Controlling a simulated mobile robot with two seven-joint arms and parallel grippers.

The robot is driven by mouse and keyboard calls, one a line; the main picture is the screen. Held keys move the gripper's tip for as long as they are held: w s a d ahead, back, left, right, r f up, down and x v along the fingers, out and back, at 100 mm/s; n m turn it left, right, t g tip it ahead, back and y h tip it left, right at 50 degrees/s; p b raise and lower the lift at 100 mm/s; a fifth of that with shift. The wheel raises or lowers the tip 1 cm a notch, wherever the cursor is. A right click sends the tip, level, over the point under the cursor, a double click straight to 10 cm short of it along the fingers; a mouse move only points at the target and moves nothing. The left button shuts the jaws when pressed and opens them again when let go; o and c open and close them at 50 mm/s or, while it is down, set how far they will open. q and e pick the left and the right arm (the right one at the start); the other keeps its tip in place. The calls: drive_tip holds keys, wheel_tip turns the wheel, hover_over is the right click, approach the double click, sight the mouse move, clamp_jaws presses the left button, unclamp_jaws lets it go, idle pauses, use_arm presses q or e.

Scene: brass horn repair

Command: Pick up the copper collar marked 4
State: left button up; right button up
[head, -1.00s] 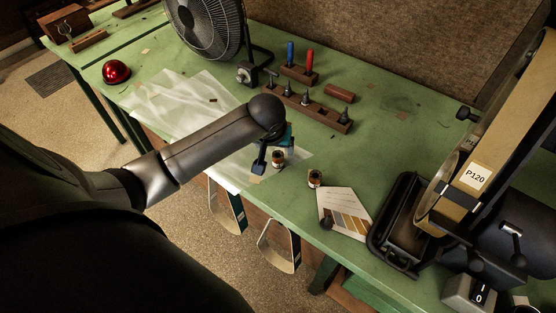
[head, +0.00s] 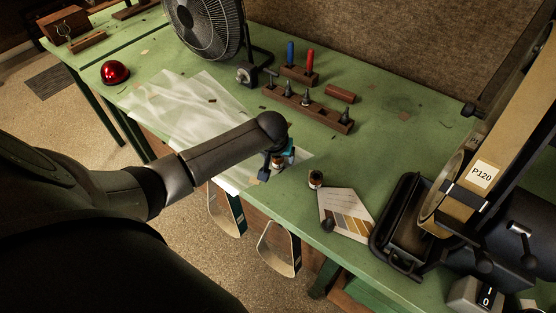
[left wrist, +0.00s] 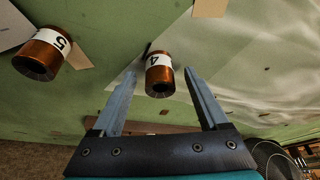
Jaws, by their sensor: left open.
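The copper collar marked 4 (left wrist: 158,78) stands on the green bench in the left wrist view, with a white label band. In the head view it is partly hidden at my left gripper (head: 272,168). My left gripper (left wrist: 163,73) is open, and its two fingertips lie on either side of this collar, with space beside it. I cannot tell whether either finger touches it. A second copper collar, marked 5 (left wrist: 42,55), stands apart to the left; it also shows in the head view (head: 315,179). My right gripper is not in view.
A colour chart card (head: 346,214) and a belt sander with a P120 label (head: 482,174) are to the right. A wooden tool rack (head: 325,117) and a fan (head: 205,25) stand behind. A translucent sheet (head: 180,110) covers the bench at left.

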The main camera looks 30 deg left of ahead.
use_arm(q)
drive_tip(key=shift+c, duration=0.2)
clamp_jaws()
idle(0.4)
